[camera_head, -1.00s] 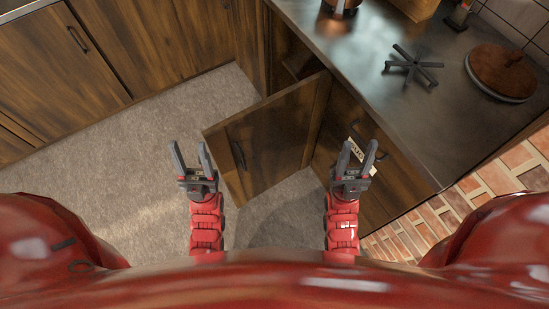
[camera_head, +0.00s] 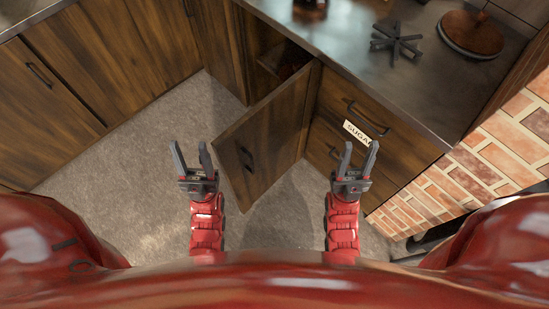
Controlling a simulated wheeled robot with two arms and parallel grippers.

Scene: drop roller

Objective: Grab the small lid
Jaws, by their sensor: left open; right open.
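A round brown lid-like disc with a dark rim (camera_head: 470,35) lies on the dark countertop at the upper right. I cannot tell whether it is the small lid, and no other lid is clearly visible. My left gripper (camera_head: 190,146) is open and empty, low over the floor, left of the open cabinet door (camera_head: 262,140). My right gripper (camera_head: 361,147) is open and empty in front of the drawers, near the drawer labelled SUGAR (camera_head: 358,132). Both grippers are well apart from the disc.
The countertop (camera_head: 345,50) bears a black star-shaped trivet (camera_head: 398,41). The cabinet door stands open, and the cabinet's inside (camera_head: 281,60) is dark. Closed wooden cabinets (camera_head: 75,75) line the left. A brick wall (camera_head: 485,155) is at the right. The grey floor (camera_head: 130,180) is clear at left.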

